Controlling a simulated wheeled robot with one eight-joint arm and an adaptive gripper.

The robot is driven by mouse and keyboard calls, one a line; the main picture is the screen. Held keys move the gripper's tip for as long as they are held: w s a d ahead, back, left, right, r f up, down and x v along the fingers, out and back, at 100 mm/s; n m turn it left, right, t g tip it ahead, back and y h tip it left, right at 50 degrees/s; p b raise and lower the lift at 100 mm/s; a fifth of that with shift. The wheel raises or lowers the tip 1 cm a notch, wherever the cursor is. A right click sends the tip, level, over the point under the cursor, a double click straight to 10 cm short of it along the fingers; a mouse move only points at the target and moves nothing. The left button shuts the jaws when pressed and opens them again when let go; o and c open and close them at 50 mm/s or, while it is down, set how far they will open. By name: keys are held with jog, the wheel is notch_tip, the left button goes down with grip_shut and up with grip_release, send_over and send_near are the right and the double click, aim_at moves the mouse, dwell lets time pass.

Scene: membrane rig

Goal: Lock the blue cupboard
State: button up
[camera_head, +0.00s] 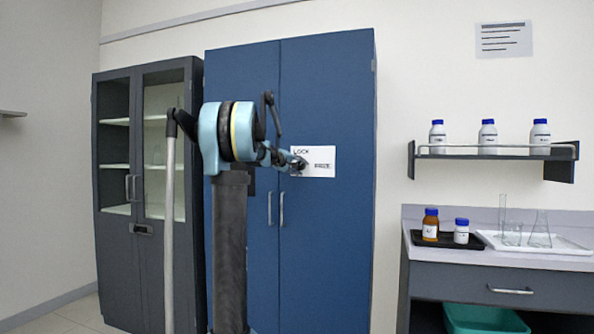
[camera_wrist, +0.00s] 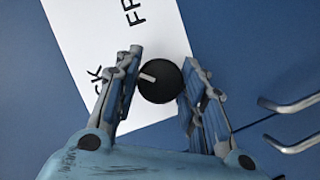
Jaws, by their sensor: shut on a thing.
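The blue cupboard (camera_head: 335,235) stands against the wall, with two doors and two vertical handles. A white label (camera_head: 322,160) on its right door reads LOCK at left and FREE at right. My gripper (camera_head: 295,162) reaches the label from the left and hides part of it. In the wrist view, a round black knob (camera_wrist: 160,88) with a short white mark sits on the label (camera_wrist: 78,28). The mark points left and slightly up, between the two partly visible words. My gripper (camera_wrist: 163,62) is shut on the knob, one finger on each side.
A dark glass-door cabinet (camera_head: 112,240) stands at left, next to the blue cupboard. At right are a shelf (camera_head: 480,156) with bottles and a counter (camera_head: 420,212) with bottles and glassware. The cupboard's metal handles (camera_wrist: 300,120) are right of my gripper in the wrist view.

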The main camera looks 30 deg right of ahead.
jog(key=shift+w+a+f+n+h, duration=0.1)
jog(key=shift+n+h, duration=0.65)
jog(key=shift+n, duration=0.95)
jog(key=shift+w+a+f+n+h, duration=0.1)
jog(key=shift+n+h, duration=0.65)
jog(key=shift+n, duration=0.95)
jog(key=shift+s+d, duration=0.1)
jog(key=o, duration=1)
jog(key=v, duration=1.2)
jog(key=shift+f, duration=0.1)
